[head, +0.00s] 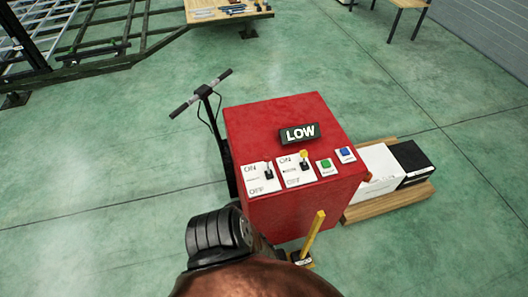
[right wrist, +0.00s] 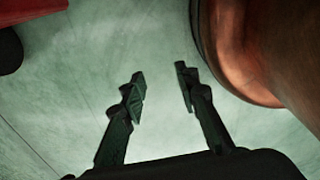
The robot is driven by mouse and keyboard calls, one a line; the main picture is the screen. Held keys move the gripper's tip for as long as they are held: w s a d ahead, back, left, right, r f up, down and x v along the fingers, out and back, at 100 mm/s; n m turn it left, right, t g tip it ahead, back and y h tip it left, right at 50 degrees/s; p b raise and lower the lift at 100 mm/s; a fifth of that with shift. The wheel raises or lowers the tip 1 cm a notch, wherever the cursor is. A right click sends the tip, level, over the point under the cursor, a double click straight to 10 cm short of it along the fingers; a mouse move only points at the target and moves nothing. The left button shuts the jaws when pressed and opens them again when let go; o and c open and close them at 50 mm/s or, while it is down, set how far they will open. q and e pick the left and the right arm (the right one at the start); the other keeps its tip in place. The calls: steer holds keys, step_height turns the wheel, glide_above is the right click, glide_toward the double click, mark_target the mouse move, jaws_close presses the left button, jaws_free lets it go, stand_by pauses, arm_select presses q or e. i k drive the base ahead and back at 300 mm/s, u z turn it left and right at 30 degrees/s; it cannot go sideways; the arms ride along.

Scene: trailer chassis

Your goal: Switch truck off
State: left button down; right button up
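A red control box (head: 285,110) stands in the middle of the head view. Its top carries a black sign (head: 299,133) reading LOW. My right gripper (right wrist: 163,82) is open and empty over the floor in the right wrist view. A red surface (right wrist: 30,8) shows at that view's upper left corner. My left gripper is out of view.
A handlebar (head: 202,92) on a dark post stands left of the box. A white box (head: 377,172) and a black box (head: 410,160) rest on a wooden pallet (head: 392,208) at right. A yellow bar (head: 314,236) rises in front. Green floor is open around.

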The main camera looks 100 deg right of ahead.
mark_target(302, 153)
steer(key=i, duration=0.8)
steer(key=u, duration=3.4)
steer(key=k, duration=1.9)
steer(key=u, duration=2.2)
